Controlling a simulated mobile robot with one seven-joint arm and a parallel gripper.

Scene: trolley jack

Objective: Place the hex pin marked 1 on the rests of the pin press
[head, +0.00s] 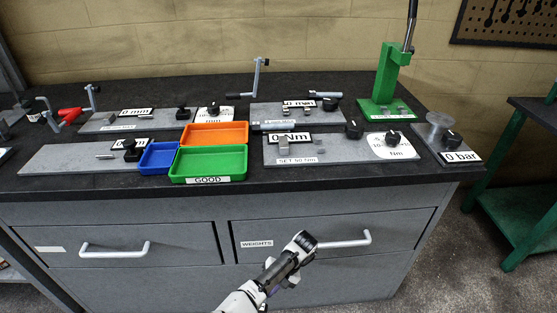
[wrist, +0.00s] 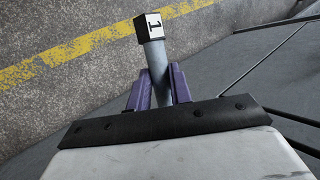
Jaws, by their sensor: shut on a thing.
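My gripper (wrist: 160,88) is shut on the shaft of the hex pin marked 1 (wrist: 152,52). The pin has a grey round shaft and a dark head with a white label reading 1, sticking out past the purple fingers. In the head view my gripper (head: 290,263) is low at the bottom middle, in front of the right-hand drawer and below the bench top. The green pin press (head: 390,80) stands at the back right of the bench with its lever upright. Small grey rests (head: 390,109) show on its base, with no pin seen on them.
The dark bench top (head: 250,187) carries several grey gauge plates. Orange (head: 215,134), green (head: 208,164) and blue (head: 158,156) trays sit mid-bench. Drawer handles (head: 345,240) jut out near my gripper. A crank post (head: 257,78) stands behind.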

